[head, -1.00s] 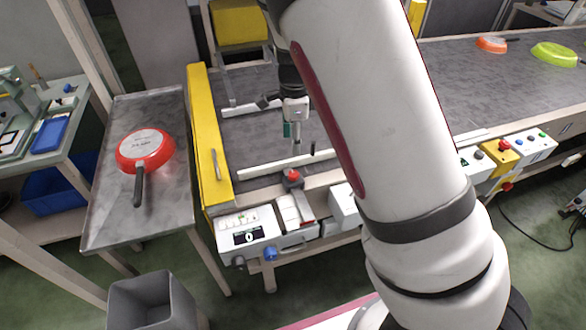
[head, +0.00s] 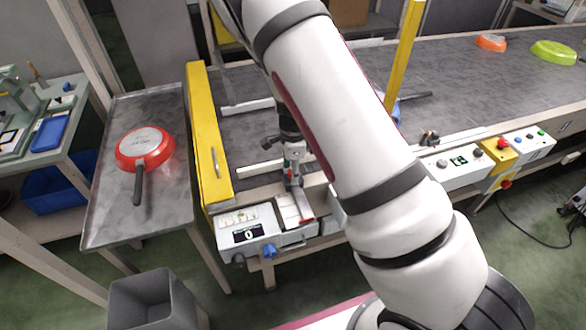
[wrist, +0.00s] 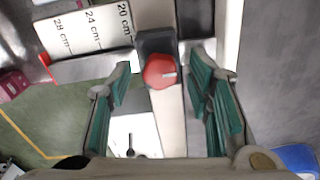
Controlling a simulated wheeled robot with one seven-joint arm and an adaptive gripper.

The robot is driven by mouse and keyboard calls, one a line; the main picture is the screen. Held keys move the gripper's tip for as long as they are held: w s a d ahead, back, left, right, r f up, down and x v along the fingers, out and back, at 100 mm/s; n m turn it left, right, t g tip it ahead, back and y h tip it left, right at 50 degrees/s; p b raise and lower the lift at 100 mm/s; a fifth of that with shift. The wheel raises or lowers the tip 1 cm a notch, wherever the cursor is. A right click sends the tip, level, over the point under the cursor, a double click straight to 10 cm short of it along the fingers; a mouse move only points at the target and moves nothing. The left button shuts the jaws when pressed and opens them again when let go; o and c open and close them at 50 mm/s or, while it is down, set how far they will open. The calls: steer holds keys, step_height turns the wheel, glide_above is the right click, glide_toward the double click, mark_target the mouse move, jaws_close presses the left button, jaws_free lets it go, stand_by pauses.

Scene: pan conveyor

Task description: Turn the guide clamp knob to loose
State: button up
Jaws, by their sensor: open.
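My gripper (wrist: 161,78) is open, with one teal-padded finger on each side of the knob and a gap on both sides. Neither finger visibly touches it. In the head view my gripper (head: 291,178) is low over the guide clamp at the near conveyor edge and mostly hides the knob. A white scale plate (wrist: 88,28) marked 20, 24 and 28 cm lies left of the knob.
A control box (head: 247,233) stands left of the clamp, beside a yellow guard (head: 208,140). A red pan (head: 145,148) lies on the left metal table. Orange (head: 491,43) and green (head: 555,52) pans lie far along the belt. A grey bin (head: 152,300) stands on the floor.

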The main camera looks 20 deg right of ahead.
jaws_close()
